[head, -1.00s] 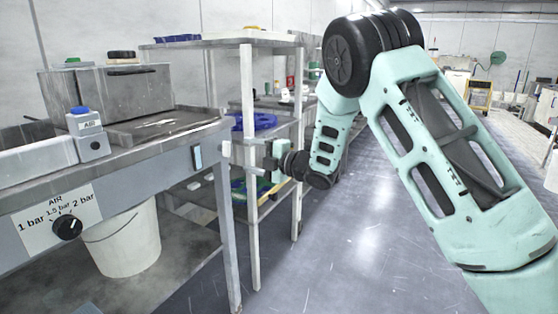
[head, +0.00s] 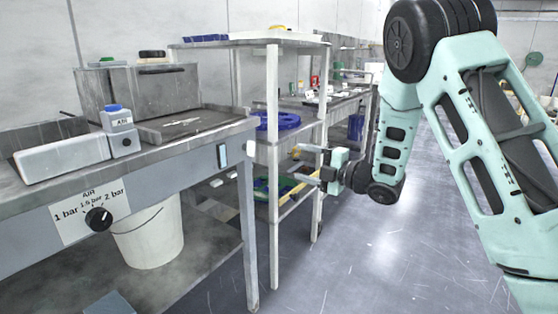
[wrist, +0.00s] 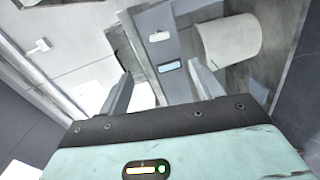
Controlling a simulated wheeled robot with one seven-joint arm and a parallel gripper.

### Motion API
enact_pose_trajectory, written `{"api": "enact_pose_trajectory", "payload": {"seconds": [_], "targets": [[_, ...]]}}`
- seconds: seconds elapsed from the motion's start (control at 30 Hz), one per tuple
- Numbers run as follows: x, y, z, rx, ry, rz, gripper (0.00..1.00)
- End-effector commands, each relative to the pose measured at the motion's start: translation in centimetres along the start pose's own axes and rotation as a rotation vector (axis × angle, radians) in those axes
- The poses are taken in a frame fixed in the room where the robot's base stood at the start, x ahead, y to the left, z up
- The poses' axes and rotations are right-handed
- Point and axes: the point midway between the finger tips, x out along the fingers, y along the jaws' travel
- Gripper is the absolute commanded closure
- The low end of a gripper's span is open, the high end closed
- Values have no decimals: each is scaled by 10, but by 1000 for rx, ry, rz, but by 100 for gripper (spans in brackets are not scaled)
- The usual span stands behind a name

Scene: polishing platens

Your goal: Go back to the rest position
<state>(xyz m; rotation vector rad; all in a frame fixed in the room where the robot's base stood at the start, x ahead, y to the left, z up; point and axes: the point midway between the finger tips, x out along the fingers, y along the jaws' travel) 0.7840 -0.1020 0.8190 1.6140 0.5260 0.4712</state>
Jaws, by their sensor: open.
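My gripper (head: 312,165) is open and empty in the head view, held out to the left at the end of my mint-green arm. It is in front of the white shelf rack (head: 274,100), over the aisle, to the right of the grey workbench (head: 190,155). I cannot tell from the picture whether it is clear of the rack's nearer posts in depth. In the wrist view its two grey fingers (wrist: 163,88) stand apart with nothing between them.
The rack holds blue rings (head: 282,121). The aisle floor (head: 400,250) is open.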

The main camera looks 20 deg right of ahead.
Motion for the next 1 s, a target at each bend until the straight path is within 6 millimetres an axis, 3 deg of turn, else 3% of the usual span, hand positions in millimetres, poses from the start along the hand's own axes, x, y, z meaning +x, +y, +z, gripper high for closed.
{"api": "enact_pose_trajectory", "payload": {"seconds": [0.27, 0.43, 0.57, 0.77, 0.9, 1.0], "targets": [[13, 0, -12, 83, -55, -46, 35], [30, -8, -50, 330, -206, -186, 35], [27, -24, -96, 556, -340, -328, 35], [-16, -54, -184, 864, -562, -588, 35], [-69, -72, -249, 1021, -737, -783, 35], [-110, -81, -286, 1088, -858, -902, 35]]}}
